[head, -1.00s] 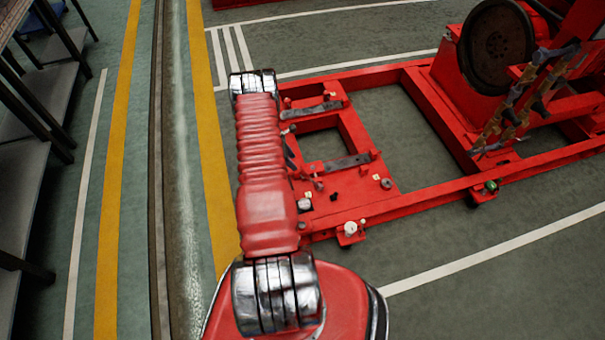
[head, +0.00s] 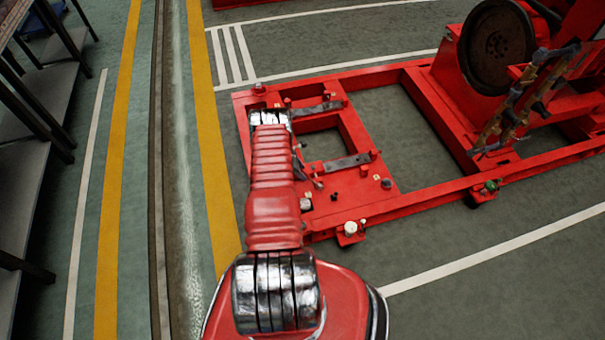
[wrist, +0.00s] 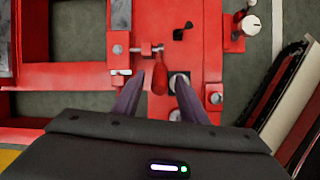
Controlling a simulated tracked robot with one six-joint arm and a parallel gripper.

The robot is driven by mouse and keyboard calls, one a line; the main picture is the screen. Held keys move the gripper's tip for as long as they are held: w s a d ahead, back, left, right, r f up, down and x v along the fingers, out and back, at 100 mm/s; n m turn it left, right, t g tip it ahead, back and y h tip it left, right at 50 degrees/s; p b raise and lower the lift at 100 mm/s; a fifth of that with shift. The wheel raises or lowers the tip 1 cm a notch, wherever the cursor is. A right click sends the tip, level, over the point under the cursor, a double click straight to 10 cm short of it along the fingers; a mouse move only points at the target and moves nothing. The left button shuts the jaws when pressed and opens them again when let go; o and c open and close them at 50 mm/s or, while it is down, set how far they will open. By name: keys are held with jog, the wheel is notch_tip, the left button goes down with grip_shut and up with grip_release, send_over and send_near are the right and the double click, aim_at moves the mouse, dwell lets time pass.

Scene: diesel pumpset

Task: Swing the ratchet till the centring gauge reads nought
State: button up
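In the wrist view a short red handle (wrist: 160,78), which looks like the ratchet's, hangs from a small metal screw fitting (wrist: 146,48) on the red frame. My gripper (wrist: 158,76) is open, with its two dark fingers spread either side of the handle. I cannot tell whether either finger touches it. A round white-faced part, probably the centring gauge (wrist: 251,24), stands near the frame's edge at the upper right. It also shows in the head view (head: 350,228). Its reading is too small to make out. My arm hides the gripper's fingers in the head view.
A small black part (wrist: 183,30) and a grey round bolt head (wrist: 179,82) are close to the handle. The red skid frame (head: 430,190) carries a large dark flywheel (head: 497,45) at the right. A bench (head: 30,150) is at the left; floor between is clear.

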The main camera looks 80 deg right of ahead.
jog(key=shift+x, duration=0.9)
grip_shut()
jog(key=shift+a, duration=0.2)
jog(key=shift+s+d, duration=0.1)
jog(key=shift+s, duration=0.1)
